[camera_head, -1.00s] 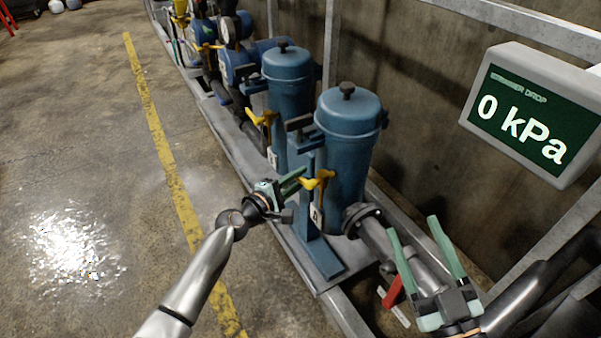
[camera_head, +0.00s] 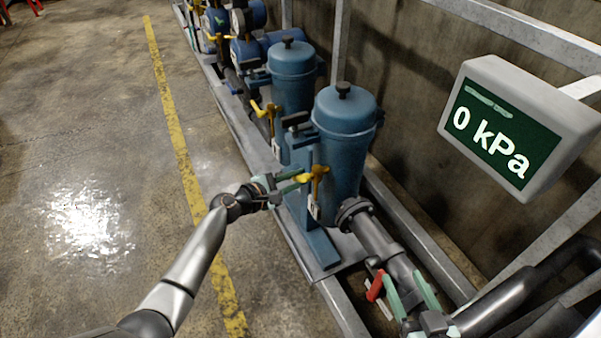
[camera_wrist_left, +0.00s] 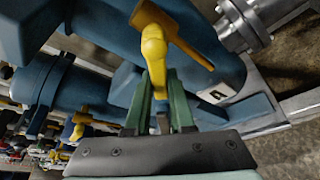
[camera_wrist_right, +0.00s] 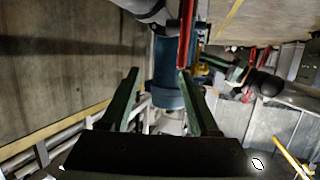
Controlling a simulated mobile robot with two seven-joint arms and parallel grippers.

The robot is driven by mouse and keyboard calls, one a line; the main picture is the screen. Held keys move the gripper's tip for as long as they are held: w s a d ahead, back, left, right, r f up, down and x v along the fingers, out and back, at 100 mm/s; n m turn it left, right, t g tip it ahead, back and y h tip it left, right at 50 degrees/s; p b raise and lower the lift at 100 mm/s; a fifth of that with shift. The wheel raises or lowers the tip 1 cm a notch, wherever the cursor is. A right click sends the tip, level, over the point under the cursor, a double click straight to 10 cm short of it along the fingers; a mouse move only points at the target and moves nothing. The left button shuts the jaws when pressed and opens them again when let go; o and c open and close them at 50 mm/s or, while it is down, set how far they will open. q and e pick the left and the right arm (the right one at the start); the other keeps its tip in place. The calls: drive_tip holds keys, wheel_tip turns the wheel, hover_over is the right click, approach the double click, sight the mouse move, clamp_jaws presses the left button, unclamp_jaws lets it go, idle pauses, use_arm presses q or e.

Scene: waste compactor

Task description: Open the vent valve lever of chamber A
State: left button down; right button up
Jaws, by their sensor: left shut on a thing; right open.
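The yellow vent valve lever (camera_head: 318,174) is on the side of the nearer blue chamber (camera_head: 344,150), and a tag with an "A" (camera_wrist_left: 217,92) shows beside it in the left wrist view. My left gripper (camera_head: 303,180) is shut on the lever's end. In the left wrist view the yellow lever (camera_wrist_left: 154,50) runs down between the two green fingers (camera_wrist_left: 160,100). The tag is partly turned away in the head view. My right gripper (camera_head: 404,276) is open and empty at the lower right, near a red handle (camera_head: 375,286) on the grey pipe.
A second blue canister (camera_head: 291,90) with its own yellow lever (camera_head: 268,112) stands behind. A display (camera_head: 490,135) at right reads 0 kPa. Grey frame rails run along the wall. The concrete floor (camera_head: 90,150) at left is clear. The red handle also shows in the right wrist view (camera_wrist_right: 187,40).

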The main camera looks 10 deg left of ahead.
use_arm(q)
drive_tip(key=shift+s+d+f+n+g+p, duration=0.15)
drive_tip(key=shift+s+n+g+p, duration=0.2)
drive_tip(key=shift+n+p, duration=0.4)
drive_tip(key=shift+p, duration=0.55)
drive_tip(key=n+g+p, duration=0.1)
drive_tip(key=s+d+f+n+g+h+p, duration=0.1)
drive_tip(key=n, duration=0.1)
drive_tip(key=s+n+g+p, duration=0.1)
drive_tip(key=n+p, duration=0.1)
drive_tip(key=shift+s+d+f+h, duration=0.15)
drive_tip(key=shift+d+h, duration=0.25)
use_arm(e)
drive_tip(key=s+f+g, duration=0.5)
drive_tip(key=s+f, duration=0.1)
drive_tip(key=shift+a+h, duration=0.4)
use_arm(q)
drive_tip(key=shift+s+d, duration=0.1)
use_arm(e)
drive_tip(key=shift+w+r, duration=0.1)
drive_tip(key=shift+w, duration=0.05)
use_arm(q)
drive_tip(key=c, duration=0.8)
unclamp_jaws()
use_arm(e)
drive_tip(key=shift+r, duration=0.1)
